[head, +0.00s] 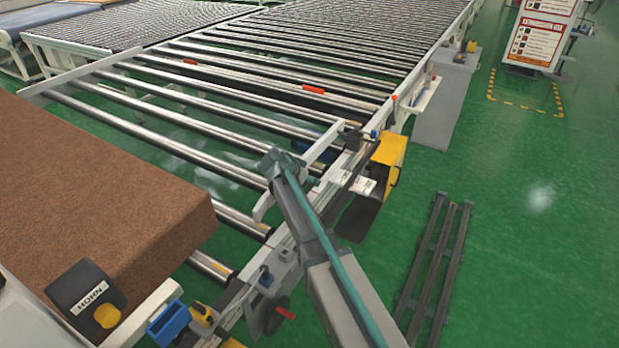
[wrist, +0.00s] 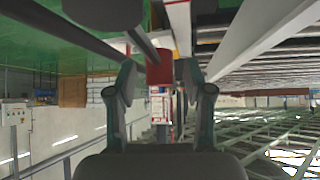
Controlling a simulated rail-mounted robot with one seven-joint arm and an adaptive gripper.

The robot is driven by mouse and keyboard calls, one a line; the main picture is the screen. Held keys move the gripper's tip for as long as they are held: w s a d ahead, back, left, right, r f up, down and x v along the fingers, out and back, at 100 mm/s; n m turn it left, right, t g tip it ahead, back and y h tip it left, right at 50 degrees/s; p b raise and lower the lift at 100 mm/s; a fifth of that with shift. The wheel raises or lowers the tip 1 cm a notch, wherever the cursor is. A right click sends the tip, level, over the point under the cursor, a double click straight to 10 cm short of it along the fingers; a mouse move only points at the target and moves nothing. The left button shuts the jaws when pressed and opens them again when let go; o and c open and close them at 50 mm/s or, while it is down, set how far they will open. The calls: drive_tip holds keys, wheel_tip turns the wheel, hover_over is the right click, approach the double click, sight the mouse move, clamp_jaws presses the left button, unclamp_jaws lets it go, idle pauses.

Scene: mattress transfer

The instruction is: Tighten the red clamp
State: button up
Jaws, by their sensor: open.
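In the wrist view, my gripper (wrist: 158,72) is open, with one dark finger on each side. A red block-like part (wrist: 159,74), which looks like the red clamp, shows in the gap between the fingers. I cannot tell whether the fingers touch it or it lies beyond them. A grey rod meets its upper side. In the head view, the end of my arm (head: 282,162) is beside the conveyor's near side rail; the fingers cannot be made out and the red part there is hidden.
The roller conveyor (head: 250,113) runs to the back, with small red-orange pieces (head: 313,89) on it. A brown mattress block (head: 95,185) is at left. A yellow box (head: 390,149) hangs by the rail. Dark rails (head: 433,265) lie on the green floor, otherwise mostly clear at right.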

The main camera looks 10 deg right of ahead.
drive_tip(key=shift+f, duration=0.1)
clamp_jaws()
